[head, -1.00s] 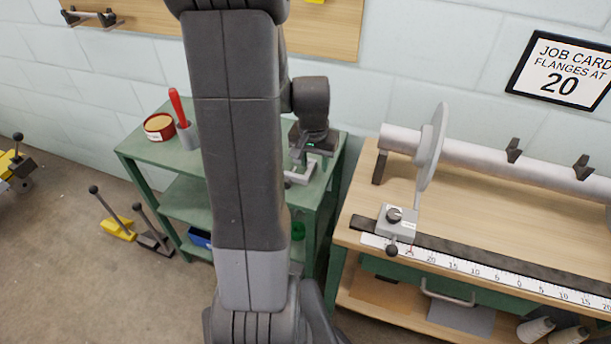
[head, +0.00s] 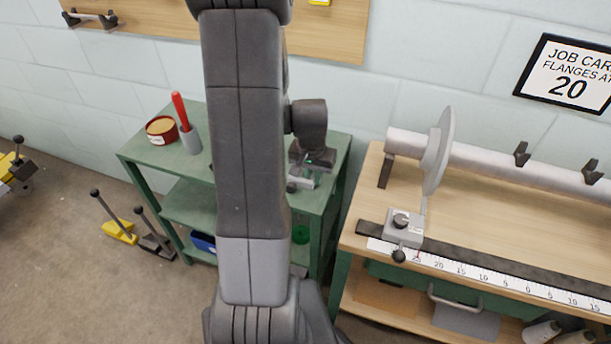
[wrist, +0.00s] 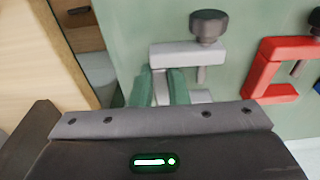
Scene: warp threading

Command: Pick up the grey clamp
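The grey clamp (wrist: 185,55) lies on the green trolley top, with a dark knob on its screw. In the head view the clamp (head: 301,183) shows only partly, below my gripper (head: 310,162). In the wrist view the two greenish fingers of my gripper (wrist: 161,86) stand on either side of the clamp's grey back bar. The gaps beside the bar are very small, and I cannot tell whether the fingers press on it. The clamp's lower jaw is partly hidden by my gripper body.
A red clamp (wrist: 266,70) lies close to the right in the wrist view. On the green trolley (head: 150,155) stand a round tin (head: 161,130) and a grey cup (head: 191,141) with a red handle. A wooden bench (head: 400,205) stands to the right, with a gap between.

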